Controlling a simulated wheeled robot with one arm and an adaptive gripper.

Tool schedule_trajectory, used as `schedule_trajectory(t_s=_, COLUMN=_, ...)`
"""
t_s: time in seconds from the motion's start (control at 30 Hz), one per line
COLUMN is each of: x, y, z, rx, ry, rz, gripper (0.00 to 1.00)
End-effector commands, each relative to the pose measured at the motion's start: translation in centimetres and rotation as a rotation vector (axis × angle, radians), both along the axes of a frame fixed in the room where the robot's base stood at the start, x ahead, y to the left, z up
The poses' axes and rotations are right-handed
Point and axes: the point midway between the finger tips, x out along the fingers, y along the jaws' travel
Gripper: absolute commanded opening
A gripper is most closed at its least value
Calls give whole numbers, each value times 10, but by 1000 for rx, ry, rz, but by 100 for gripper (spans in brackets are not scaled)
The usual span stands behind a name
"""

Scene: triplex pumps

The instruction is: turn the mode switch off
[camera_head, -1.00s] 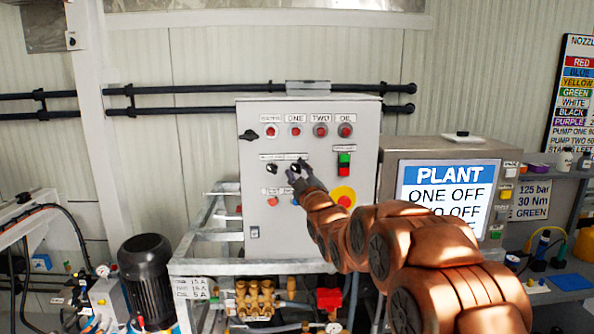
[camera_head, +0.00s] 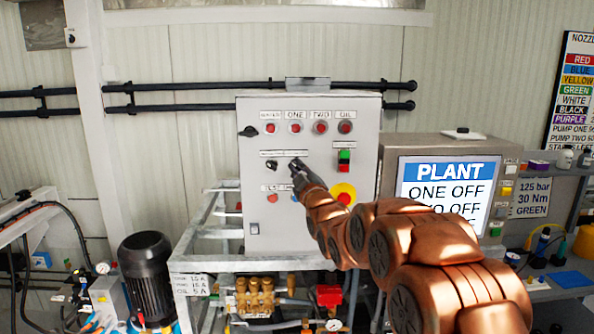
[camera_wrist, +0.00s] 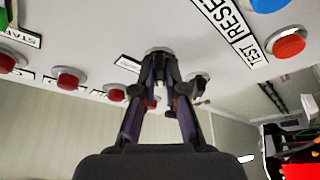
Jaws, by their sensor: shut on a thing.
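The grey control panel (camera_head: 258,205) carries two black rotary switches in its middle row, under small labels too blurred to read. The right rotary switch (camera_wrist: 157,51) is between my fingertips, and I cannot read which one is the mode switch. My gripper (camera_head: 296,168) is shut on this right switch, covering most of it in the head view. In the wrist view my gripper (camera_wrist: 166,72) has both fingers closed around the knob below its grey collar. The left rotary switch (camera_head: 272,166) is free, just beside my gripper. The knob's exact angle is hidden by the fingers.
Red lamps (camera_head: 295,128) line the panel's top row. A green and red button pair (camera_head: 344,161) and a yellow-ringed red button (camera_head: 343,195) are to the right, close to my arm. The screen (camera_head: 447,190) reads PLANT, ONE OFF. A metal frame (camera_head: 210,266) stands below.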

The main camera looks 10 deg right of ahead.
Motion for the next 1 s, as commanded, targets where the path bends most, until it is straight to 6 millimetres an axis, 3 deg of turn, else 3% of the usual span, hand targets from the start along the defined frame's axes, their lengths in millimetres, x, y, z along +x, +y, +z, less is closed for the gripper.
schedule_trajectory(t_s=0.37, x=0, y=3, z=-8, rx=163, ry=-22, rz=3, gripper=0)
schedule_trajectory(t_s=1.0, x=1, y=4, z=-5, rx=615, ry=-71, rz=2, gripper=0)
